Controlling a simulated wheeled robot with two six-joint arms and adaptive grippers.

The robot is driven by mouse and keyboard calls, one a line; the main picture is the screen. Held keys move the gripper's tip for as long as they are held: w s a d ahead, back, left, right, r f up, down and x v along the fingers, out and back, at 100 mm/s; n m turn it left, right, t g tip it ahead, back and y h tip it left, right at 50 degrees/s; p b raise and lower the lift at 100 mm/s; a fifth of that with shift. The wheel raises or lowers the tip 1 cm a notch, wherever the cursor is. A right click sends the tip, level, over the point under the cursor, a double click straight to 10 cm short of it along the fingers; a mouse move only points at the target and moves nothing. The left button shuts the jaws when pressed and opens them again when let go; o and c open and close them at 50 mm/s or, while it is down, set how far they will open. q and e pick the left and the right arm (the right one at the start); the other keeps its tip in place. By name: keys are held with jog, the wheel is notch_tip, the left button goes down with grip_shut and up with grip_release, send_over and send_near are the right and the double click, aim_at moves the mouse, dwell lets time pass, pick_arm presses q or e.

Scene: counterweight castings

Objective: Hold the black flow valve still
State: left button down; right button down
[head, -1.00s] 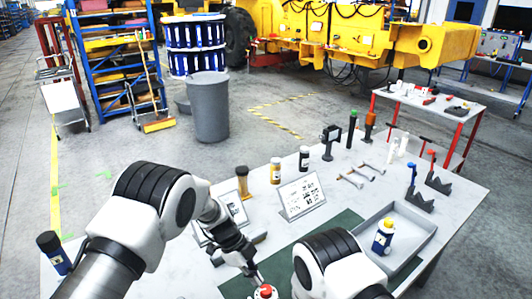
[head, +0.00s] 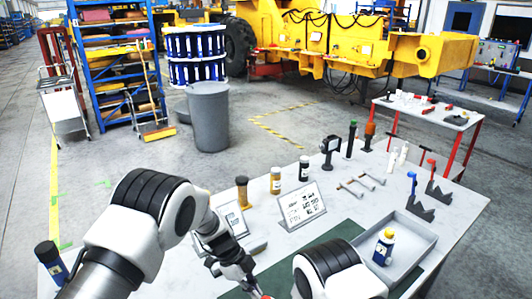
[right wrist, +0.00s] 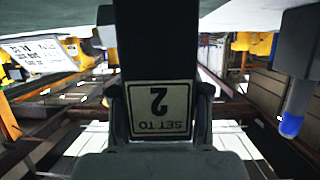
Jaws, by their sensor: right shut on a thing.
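The black flow valve (right wrist: 160,40) shows in the right wrist view as a black upright body with a white "SET TO 2" label, seen upside down. My right gripper (right wrist: 160,102) is shut on it, one finger on each side of the label. In the head view my right forearm hides that gripper. My left gripper (head: 248,282) is low at the bottom of the head view, just above a small red part (head: 265,297) cut off by the frame edge. I cannot tell whether its fingers touch the part or are open.
A sign on a stand (head: 301,205) and several small bottles stand behind the grippers on the table. A grey tray (head: 425,240) holding a blue and yellow bottle (head: 384,247) is at the right. A dark green mat (head: 345,232) lies in front.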

pick_arm(q)
jog(key=shift+s+a, duration=0.25)
jog(key=shift+s, duration=0.45)
jog(key=shift+s+f, duration=0.1)
jog(key=shift+s, duration=0.15)
jog(key=shift+a, duration=0.1)
notch_tip(320, 180, up, 6)
jog(key=shift+w+a, duration=0.2)
jog(key=shift+a, duration=0.1)
dwell(0.4)
